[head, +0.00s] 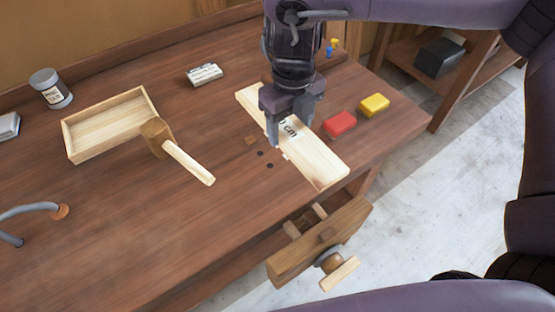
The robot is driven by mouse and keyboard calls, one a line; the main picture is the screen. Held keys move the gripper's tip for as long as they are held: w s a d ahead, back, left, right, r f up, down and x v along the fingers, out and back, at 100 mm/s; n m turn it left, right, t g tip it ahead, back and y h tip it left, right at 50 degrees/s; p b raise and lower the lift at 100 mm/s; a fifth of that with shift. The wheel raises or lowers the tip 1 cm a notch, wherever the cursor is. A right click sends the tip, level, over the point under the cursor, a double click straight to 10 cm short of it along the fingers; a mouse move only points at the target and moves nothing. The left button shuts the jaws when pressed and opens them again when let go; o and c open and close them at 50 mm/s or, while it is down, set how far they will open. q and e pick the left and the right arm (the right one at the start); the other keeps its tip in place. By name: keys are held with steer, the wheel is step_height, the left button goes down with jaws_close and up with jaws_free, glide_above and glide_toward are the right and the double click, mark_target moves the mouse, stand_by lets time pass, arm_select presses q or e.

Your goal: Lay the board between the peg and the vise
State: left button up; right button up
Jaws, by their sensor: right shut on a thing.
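The pale wooden board (325,166) lies slanted across the right part of the bench, its near end by the front edge, above the vise. My left gripper is not in view.
A wooden mallet (188,163) lies against an open wooden tray (75,145) at left. A red block (339,124) and a yellow block (374,105) sit right of the board. A jar (50,89) and white box (204,75) stand behind. The front left bench is mostly clear.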

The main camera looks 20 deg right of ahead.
steer(key=shift+f, duration=0.35)
step_height(320, 180, down, 7)
steer(key=s, duration=0.2)
glide_above(288, 188)
step_height(288, 188, down, 5)
step_height(288, 188, down, 2)
steer(key=shift+f, duration=0.45)
step_height(288, 188, down, 3)
steer(key=shift+s+b, duration=0.1)
steer(key=shift+b, duration=0.3)
steer(key=shift+f, duration=0.35)
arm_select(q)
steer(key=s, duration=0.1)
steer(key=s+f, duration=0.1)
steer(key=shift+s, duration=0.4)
arm_select(e)
steer(key=shift+f, duration=0.1)
